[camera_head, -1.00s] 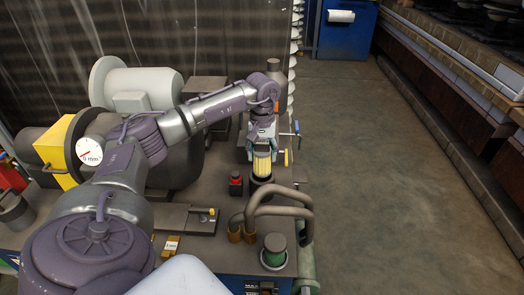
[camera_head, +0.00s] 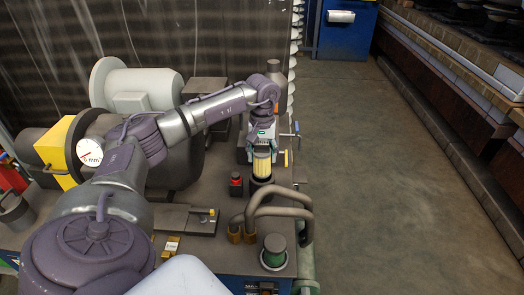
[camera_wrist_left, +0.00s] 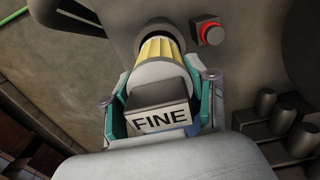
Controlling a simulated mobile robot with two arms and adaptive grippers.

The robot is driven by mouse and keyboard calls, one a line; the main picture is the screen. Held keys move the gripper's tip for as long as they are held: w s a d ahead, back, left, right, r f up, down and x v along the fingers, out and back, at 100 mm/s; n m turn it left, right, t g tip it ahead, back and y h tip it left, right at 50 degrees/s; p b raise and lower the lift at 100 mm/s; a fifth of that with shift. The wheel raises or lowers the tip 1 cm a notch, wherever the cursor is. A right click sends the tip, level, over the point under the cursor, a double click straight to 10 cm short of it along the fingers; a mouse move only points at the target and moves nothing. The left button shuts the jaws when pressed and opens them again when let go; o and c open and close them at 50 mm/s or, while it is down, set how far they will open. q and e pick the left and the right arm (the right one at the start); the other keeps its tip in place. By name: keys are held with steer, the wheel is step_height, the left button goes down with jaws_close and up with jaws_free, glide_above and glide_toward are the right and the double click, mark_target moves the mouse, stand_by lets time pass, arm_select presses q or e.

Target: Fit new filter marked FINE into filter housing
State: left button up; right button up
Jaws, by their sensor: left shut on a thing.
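My left gripper (camera_head: 262,146) is shut on the filter marked FINE (camera_head: 262,166), a pale yellow pleated cylinder with a light end cap. In the left wrist view the filter's FINE label (camera_wrist_left: 160,119) faces the camera, between the two teal-edged fingers (camera_wrist_left: 160,98). The filter housing (camera_head: 261,186) is a dark round cup right below the filter. In the wrist view its dark opening (camera_wrist_left: 156,30) shows around the filter's far end. I cannot tell how deep the filter sits in it. My right gripper is not in view.
A red button (camera_head: 236,179) on a dark box stands just left of the housing; it also shows in the wrist view (camera_wrist_left: 211,33). Thick bent pipes (camera_head: 275,205) and a green-based cylinder (camera_head: 274,250) stand in front. A yellow-handled valve (camera_head: 285,158) is close on the right.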

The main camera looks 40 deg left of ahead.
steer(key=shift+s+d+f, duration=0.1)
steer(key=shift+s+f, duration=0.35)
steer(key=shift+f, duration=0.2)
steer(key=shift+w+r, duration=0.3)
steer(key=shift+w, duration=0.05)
arm_select(q)
steer(key=shift+r, duration=0.1)
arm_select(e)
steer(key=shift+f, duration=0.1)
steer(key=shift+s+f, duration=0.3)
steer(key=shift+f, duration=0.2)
arm_select(q)
steer(key=shift+f, duration=0.2)
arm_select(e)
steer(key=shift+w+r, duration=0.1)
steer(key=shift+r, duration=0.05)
arm_select(q)
steer(key=shift+f, duration=0.3)
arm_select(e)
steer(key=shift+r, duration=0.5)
